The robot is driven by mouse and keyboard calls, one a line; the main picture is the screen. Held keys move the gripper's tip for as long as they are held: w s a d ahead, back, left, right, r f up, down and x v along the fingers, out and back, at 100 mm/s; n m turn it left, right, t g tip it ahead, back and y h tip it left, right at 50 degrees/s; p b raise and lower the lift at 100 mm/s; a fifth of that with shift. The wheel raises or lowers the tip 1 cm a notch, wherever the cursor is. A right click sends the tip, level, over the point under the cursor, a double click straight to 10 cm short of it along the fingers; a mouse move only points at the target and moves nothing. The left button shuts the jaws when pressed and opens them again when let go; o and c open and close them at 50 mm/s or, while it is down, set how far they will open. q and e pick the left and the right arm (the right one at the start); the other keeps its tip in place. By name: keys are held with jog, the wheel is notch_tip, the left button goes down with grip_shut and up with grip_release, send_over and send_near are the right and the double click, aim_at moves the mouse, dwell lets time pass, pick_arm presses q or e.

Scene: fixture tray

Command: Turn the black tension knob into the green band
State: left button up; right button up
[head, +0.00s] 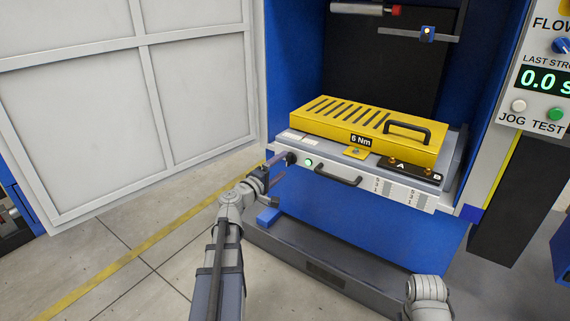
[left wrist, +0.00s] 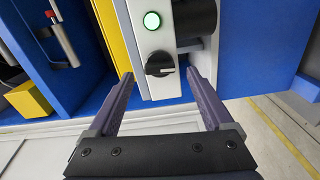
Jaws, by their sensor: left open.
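The black knob (left wrist: 160,64) sits on the pale front panel (left wrist: 160,90), beside a lit green button (left wrist: 152,20). It shows small in the head view (head: 290,157), at the panel's left end. A light mark on its face points left in the left wrist view. I cannot make out a green band. My left gripper (head: 275,178) is open in front of the knob; in the left wrist view its fingers (left wrist: 160,77) appear to either side of it, apart from it. Whether they reach its depth is unclear. My right gripper is out of view.
A black drawer handle (head: 338,175) lies right of the button. A yellow slotted cover (head: 365,130) with a black handle sits above. Blue machine walls (head: 295,60) flank the bay. A pale panelled door (head: 110,90) stands left, with open floor (head: 130,265) before it.

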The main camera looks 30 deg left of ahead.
aim_at(287, 161)
pick_arm(q)
jog(key=shift+s+a, duration=0.15)
jog(key=shift+s, duration=2.15)
jog(key=shift+w+d, duration=0.15)
jog(key=shift+w, duration=1.8)
jog(key=shift+w+d, duration=0.1)
jog(key=shift+w, duration=1.85)
